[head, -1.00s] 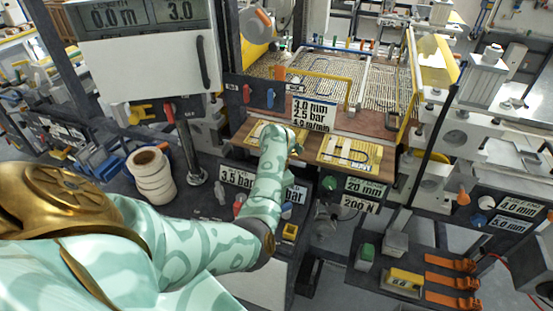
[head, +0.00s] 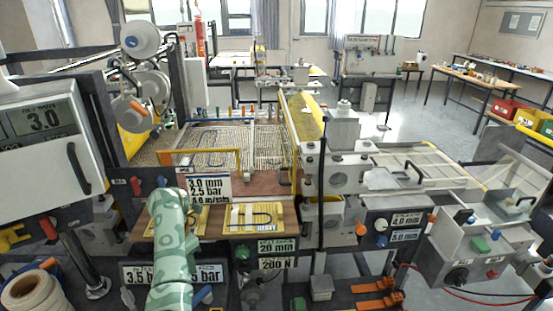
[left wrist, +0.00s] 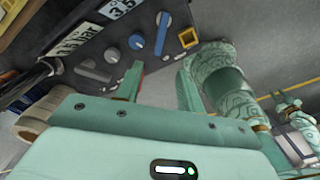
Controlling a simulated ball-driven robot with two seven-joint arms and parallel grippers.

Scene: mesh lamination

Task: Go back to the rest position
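My left gripper (left wrist: 159,68) shows in the left wrist view with its two pale green fingers apart. I see nothing held between them. I cannot make out the left gripper there.
A wooden bench edge with yellow boards (head: 255,218) lies just beyond the arm. White tape rolls (head: 35,295) stand at the lower left, near a grey post. A display cabinet (head: 40,140) is at the left. Machine units (head: 350,165) fill the right; open floor (head: 425,120) lies behind.

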